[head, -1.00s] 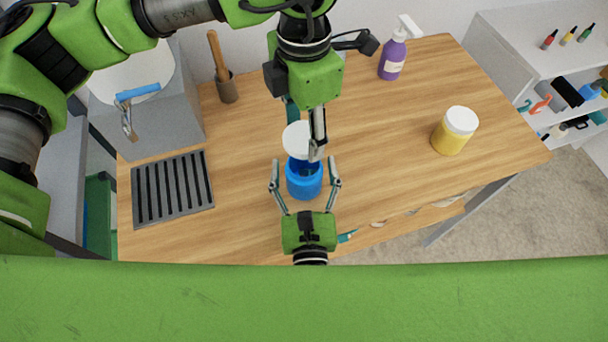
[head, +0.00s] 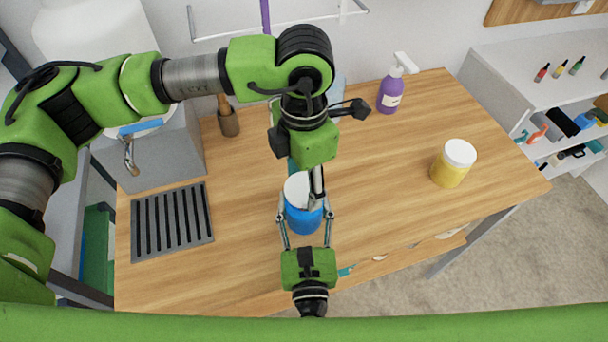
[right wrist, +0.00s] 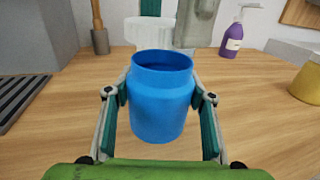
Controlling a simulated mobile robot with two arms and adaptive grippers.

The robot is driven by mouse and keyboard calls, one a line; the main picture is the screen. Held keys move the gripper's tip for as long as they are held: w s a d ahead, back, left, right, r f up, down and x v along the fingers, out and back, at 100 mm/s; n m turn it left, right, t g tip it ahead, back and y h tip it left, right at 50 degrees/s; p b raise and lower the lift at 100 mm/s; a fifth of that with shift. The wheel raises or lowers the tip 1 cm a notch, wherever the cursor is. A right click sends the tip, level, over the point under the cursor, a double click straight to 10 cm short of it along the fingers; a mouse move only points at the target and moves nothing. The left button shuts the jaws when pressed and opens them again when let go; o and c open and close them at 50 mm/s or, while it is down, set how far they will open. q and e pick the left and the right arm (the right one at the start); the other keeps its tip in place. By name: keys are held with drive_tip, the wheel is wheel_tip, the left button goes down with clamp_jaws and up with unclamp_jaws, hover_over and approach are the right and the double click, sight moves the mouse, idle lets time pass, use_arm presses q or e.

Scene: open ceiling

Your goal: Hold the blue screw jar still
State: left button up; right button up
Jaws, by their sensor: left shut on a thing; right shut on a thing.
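The blue screw jar (head: 303,219) stands upright near the front edge of the wooden table. In the right wrist view the jar (right wrist: 160,105) has an open mouth with no lid on it. My right gripper (head: 305,214) is shut on the jar, one finger on each side; its fingers also flank the jar in the right wrist view (right wrist: 160,110). My left gripper (head: 305,184) reaches down from above and is shut on a white lid (head: 296,188). In the right wrist view the lid (right wrist: 160,33) is behind the jar's rim, apart from it.
A yellow jar with a white lid (head: 451,168) stands at the right. A purple pump bottle (head: 391,92) and a brown holder with a wooden handle (head: 228,122) stand at the back. The table between is clear.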

use_arm(q)
drive_tip(key=shift+f, duration=0.1)
idle(0.3)
drive_tip(key=shift+f, duration=0.75)
drive_tip(key=shift+f, duration=0.6)
